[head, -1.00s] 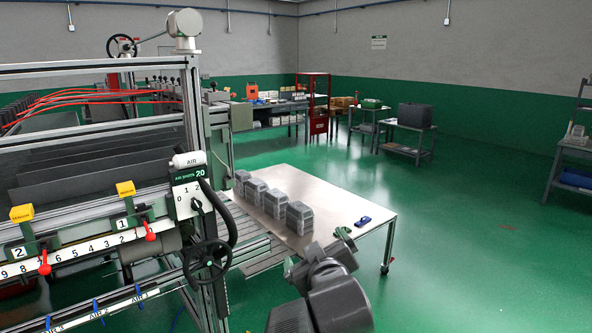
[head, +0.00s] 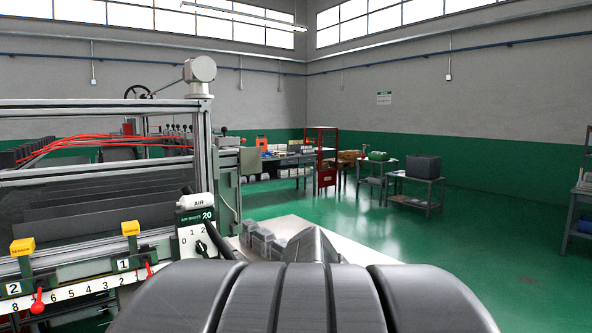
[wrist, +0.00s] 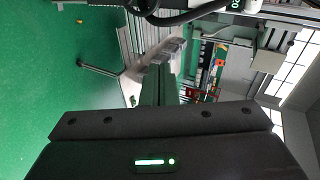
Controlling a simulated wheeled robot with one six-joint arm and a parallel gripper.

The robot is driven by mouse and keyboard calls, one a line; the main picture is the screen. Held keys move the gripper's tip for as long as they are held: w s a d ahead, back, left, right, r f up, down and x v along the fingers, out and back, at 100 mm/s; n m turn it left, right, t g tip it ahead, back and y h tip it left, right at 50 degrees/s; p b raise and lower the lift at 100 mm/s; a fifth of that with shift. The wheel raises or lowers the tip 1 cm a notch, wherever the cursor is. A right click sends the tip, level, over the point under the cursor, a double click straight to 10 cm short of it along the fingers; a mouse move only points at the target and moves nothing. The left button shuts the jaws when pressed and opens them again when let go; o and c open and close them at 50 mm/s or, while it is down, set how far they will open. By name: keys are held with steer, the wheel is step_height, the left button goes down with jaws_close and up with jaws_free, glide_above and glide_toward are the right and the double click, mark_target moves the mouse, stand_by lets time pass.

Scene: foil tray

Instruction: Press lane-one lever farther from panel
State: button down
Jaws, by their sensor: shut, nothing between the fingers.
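The lane-one lever (head: 149,269) is a red-knobbed handle beside the "1" plate in the head view, just left of the air panel (head: 196,232). My arm partly covers the area below it. A yellow block (head: 130,228) sits on the same lane-one carriage. The lane-two red lever (head: 38,302) hangs further left, by the "2" plate. My gripper (wrist: 158,78) shows in the wrist view with its fingers together and empty. It is apart from the levers, and no lever shows in that view.
A numbered white scale (head: 88,286) runs along the machine's front rail. A pale table (head: 352,250) with grey blocks (head: 264,240) stands behind my arm. Green floor (head: 480,265) is open at right.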

steer(key=a+r+g+y+b, duration=0.1)
steer(key=a+r+y, duration=0.5)
steer(key=r, duration=0.3)
steer(key=s+a+r+g+y+b, duration=0.1)
steer(key=a+r+g+y, duration=0.1)
steer(key=a+r+y, duration=0.4)
step_height(320, 180, up, 4)
steer(key=shift+a+f+m+y+b, duration=0.15)
steer(key=shift+a+m+y+b, duration=0.2)
steer(key=shift+a, duration=0.25)
